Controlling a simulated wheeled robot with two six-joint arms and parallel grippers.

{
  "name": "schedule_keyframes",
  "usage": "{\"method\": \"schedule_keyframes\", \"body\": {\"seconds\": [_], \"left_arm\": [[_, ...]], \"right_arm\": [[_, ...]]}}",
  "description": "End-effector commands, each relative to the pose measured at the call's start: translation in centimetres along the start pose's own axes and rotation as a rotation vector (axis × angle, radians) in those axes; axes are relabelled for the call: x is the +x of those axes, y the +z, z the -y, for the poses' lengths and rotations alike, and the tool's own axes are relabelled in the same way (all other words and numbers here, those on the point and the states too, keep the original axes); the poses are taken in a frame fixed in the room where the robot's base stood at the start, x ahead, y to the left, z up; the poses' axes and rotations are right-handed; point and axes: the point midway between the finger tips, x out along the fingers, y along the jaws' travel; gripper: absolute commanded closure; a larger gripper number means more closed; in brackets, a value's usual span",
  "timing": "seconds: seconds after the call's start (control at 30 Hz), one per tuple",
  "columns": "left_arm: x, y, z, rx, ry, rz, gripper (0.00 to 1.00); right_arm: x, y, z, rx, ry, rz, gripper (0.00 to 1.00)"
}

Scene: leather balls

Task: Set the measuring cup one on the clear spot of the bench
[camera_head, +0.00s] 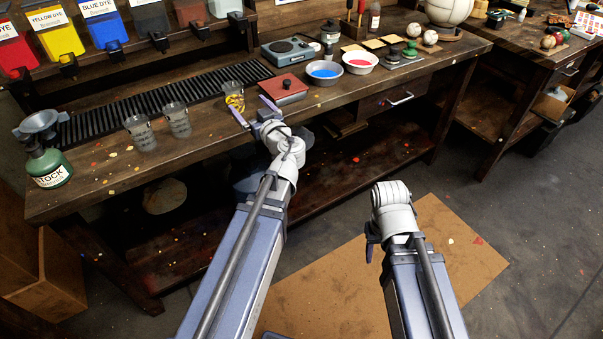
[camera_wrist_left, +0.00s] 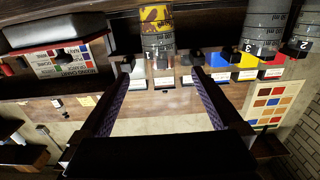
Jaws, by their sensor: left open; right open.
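Numbers 3 (camera_wrist_left: 262,35) and 2 (camera_wrist_left: 302,35) show on these in the left wrist view. My right gripper (camera_head: 372,242) is low, away from the bench, and mostly hidden.
A red-topped box (camera_head: 284,88) and bowls of blue (camera_head: 324,72) and red (camera_head: 359,62) dye lie right of the yellow-filled cup. A green stock bottle with funnel (camera_head: 48,166) stands at the left end. A ribbed black mat (camera_head: 95,119) runs behind. The bench's front left is mostly bare.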

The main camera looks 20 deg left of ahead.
Motion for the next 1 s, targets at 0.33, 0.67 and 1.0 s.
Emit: {"method": "schedule_keyframes", "body": {"seconds": [0.33,0.67,1.0], "left_arm": [[-10.0,11.4,-1.3,0.328,0.013,0.553,0.00],[-30.0,21.2,-3.3,0.876,0.574,1.218,0.00],[-36.2,21.9,-3.3,1.024,0.841,1.353,0.00]], "right_arm": [[0.0,0.0,0.0,0.000,0.000,0.000,0.50],[0.0,0.0,0.0,0.000,0.000,0.000,0.50],[0.0,0.0,0.0,0.000,0.000,0.000,0.50]]}}
